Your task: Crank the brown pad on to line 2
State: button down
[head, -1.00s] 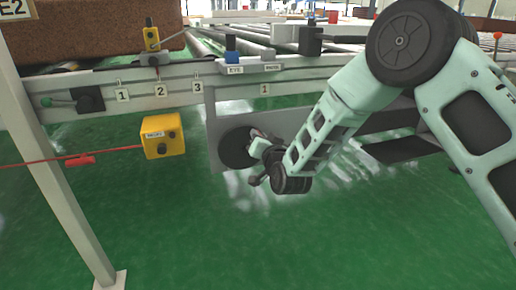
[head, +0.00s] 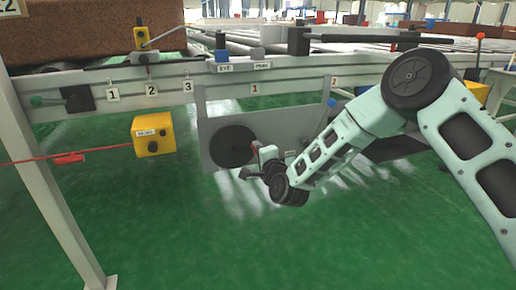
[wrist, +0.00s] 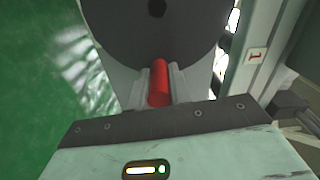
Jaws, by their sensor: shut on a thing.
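The brown pad (head: 90,38) is a thick block lying on the conveyor at the upper left of the head view; its left part is out of view. Below the conveyor rail is a dark round crank disc (head: 233,146) on a grey plate; it also fills the top of the wrist view (wrist: 155,35). A red crank handle (wrist: 159,83) sits between my gripper's fingers in the wrist view. My gripper (head: 259,155) is shut on this handle at the disc's right side.
The rail carries number tags 1, 2 (head: 151,89) and 3, then another 1 (head: 255,89) and 2 (head: 333,81) farther right. A yellow box (head: 153,134) hangs below, beside a red cord (head: 70,158). A white post (head: 60,190) stands left. Green floor is open.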

aim_at(245, 162)
notch_tip(245, 162, down, 2)
jog(key=m, duration=0.3)
jog(key=shift+s+a, duration=0.1)
jog(key=shift+a, duration=0.05)
jog(key=f+m, duration=0.1)
jog(key=a+m, duration=0.1)
jog(key=m, duration=0.1)
jog(key=shift+s+f+b, duration=0.15)
jog(key=shift+f+b, duration=0.25)
jog(key=m, duration=0.1)
jog(key=a+f+m, duration=0.1)
jog(key=shift+s+m, duration=0.15)
jog(key=shift+m, duration=0.25)
jog(key=shift+s+a+f+m, duration=0.2)
jog(key=shift+a+m, duration=0.3)
jog(key=shift+m, duration=0.5)
jog(key=shift+f, duration=0.1)
jog(key=c, duration=1.3)
grip_release()
jog(key=shift+w, duration=0.1)
